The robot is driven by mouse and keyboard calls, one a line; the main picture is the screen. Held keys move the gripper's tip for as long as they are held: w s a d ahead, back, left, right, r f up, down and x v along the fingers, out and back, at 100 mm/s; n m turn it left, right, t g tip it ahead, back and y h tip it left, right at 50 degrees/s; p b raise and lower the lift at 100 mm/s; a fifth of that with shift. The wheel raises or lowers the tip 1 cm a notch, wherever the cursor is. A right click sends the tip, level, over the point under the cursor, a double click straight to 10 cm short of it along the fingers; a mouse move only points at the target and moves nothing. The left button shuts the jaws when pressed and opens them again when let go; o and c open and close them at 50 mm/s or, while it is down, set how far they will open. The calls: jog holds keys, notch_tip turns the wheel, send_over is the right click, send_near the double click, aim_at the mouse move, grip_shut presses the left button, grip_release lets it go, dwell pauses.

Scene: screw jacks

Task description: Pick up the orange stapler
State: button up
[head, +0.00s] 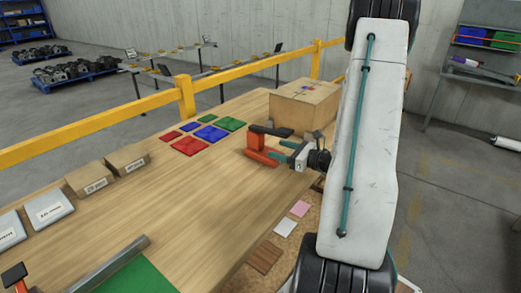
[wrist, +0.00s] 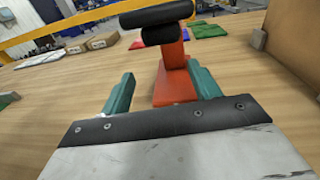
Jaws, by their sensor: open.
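The orange stapler (head: 256,143) stands on the wooden table beside the colored squares. It has an orange base and upright part with a black top. In the wrist view my gripper (wrist: 160,80) has one finger on each side of the stapler's orange base. The right finger is close to the orange part and the left one is clearly apart. Whether the right finger touches cannot be told.
A cardboard box (head: 305,103) stands behind the stapler. Red, blue and green squares (head: 211,132) lie to its left. Small boxes (head: 125,160) line the far edge by a yellow rail (head: 90,128). An orange-and-black object (head: 15,277) is at lower left. The table's middle is clear.

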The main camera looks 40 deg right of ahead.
aim_at(262, 136)
jog(key=shift+w+d+r+m+t+h, duration=0.15)
jog(key=shift+d+m+h, duration=0.15)
jog(key=shift+d, duration=0.1)
jog(key=shift+w+d+r+m+t+h, duration=0.1)
jog(key=shift+d+r+m+t+h, duration=0.1)
jog(key=shift+d+h, duration=0.15)
jog(key=shift+w+d+r, duration=0.1)
jog(key=shift+w+d, duration=0.1)
jog(key=shift+w, duration=0.1)
jog(key=w, duration=0.2)
jog(key=w+a, duration=0.1)
jog(key=w, duration=0.4)
jog(key=shift+w+a+r, duration=0.1)
jog(key=shift+a+r, duration=0.15)
jog(key=shift+a, duration=0.15)
grip_shut()
